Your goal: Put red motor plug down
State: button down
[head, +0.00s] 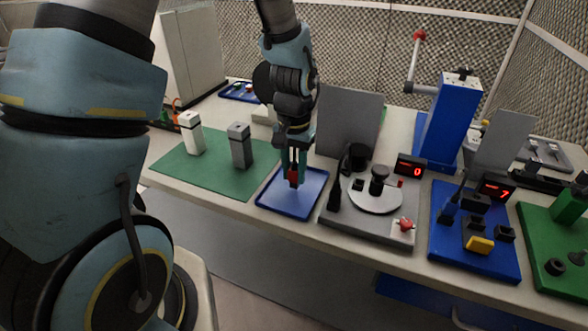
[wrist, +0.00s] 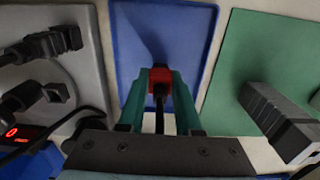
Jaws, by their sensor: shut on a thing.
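The red motor plug (head: 293,175) is between the fingers of my gripper (head: 293,181), over the blue tray (head: 274,206). In the wrist view the red plug (wrist: 161,79) is held between the two green fingers of my gripper (wrist: 160,84), with a dark lead or part running down from it. The blue tray (wrist: 178,30) lies beneath it and looks empty. My gripper is shut on the plug. I cannot tell whether the plug touches the tray.
Left of the tray is a green mat (head: 215,175) with a white block (head: 191,134) and a grey block (head: 240,146) standing on it. Right of it is a grey station (head: 340,221) with a round plate and black parts. A blue board (head: 480,260) lies further right.

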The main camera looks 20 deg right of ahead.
jog(key=shift+f, duration=0.2)
jog(key=shift+f, duration=0.15)
jog(key=c, duration=0.6)
grip_release()
notch_tip(320, 180, up, 12)
jog(key=shift+r+b, duration=0.25)
jog(key=shift+b, duration=0.65)
jog(key=w+a+f+n+t, duration=0.1)
jog(key=a+f+n, duration=0.2)
jog(key=a, duration=2.2)
jog(key=n, duration=0.4)
jog(key=shift+a+n+t, duration=0.3)
